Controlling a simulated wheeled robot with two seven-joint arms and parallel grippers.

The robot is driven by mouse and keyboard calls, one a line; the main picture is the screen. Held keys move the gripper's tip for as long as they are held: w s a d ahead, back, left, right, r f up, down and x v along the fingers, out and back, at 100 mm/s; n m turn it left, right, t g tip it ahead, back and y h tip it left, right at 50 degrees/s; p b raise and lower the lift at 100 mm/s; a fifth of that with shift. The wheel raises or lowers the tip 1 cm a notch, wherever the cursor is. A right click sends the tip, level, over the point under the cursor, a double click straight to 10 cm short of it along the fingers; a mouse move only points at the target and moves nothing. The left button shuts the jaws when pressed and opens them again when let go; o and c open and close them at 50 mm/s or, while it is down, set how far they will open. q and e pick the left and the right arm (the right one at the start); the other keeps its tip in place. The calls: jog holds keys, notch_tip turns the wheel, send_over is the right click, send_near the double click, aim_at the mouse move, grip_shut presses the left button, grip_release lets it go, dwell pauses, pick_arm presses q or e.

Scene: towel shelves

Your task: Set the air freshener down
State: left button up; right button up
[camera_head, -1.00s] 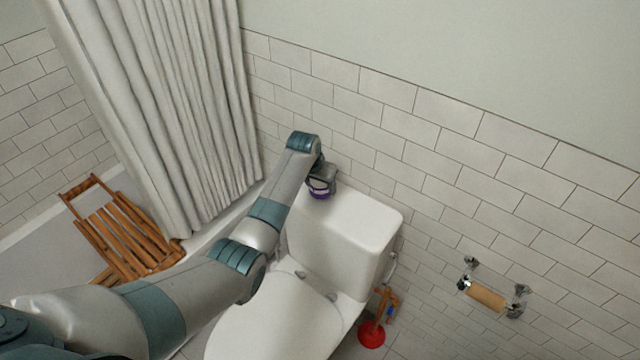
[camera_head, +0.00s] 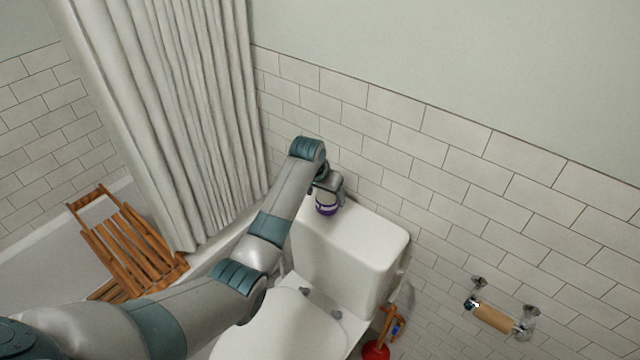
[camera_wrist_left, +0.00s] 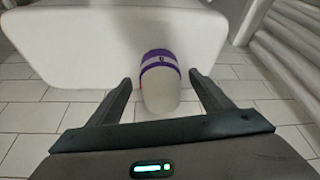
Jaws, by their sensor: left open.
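The air freshener (camera_head: 326,207) is a small rounded can with a pale body and a purple band. It is at the back left corner of the white toilet tank (camera_head: 355,240) and looks upright on the lid. In the left wrist view the air freshener (camera_wrist_left: 160,90) is between the two dark fingers, with a gap on each side. My left gripper (camera_head: 328,190) is open around it and partly hides it in the head view. The can's base contact is hard to see. My right gripper is not in view.
The tiled wall (camera_head: 440,170) is close behind the tank. A shower curtain (camera_head: 170,110) hangs to the left, with a wooden rack (camera_head: 130,240) beside it. A paper roll holder (camera_head: 495,317) is on the wall at right. The tank lid's right part is clear.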

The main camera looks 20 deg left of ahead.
pick_arm(q)
jog(key=b+v, duration=0.1)
jog(key=v, duration=0.7)
dwell(0.6)
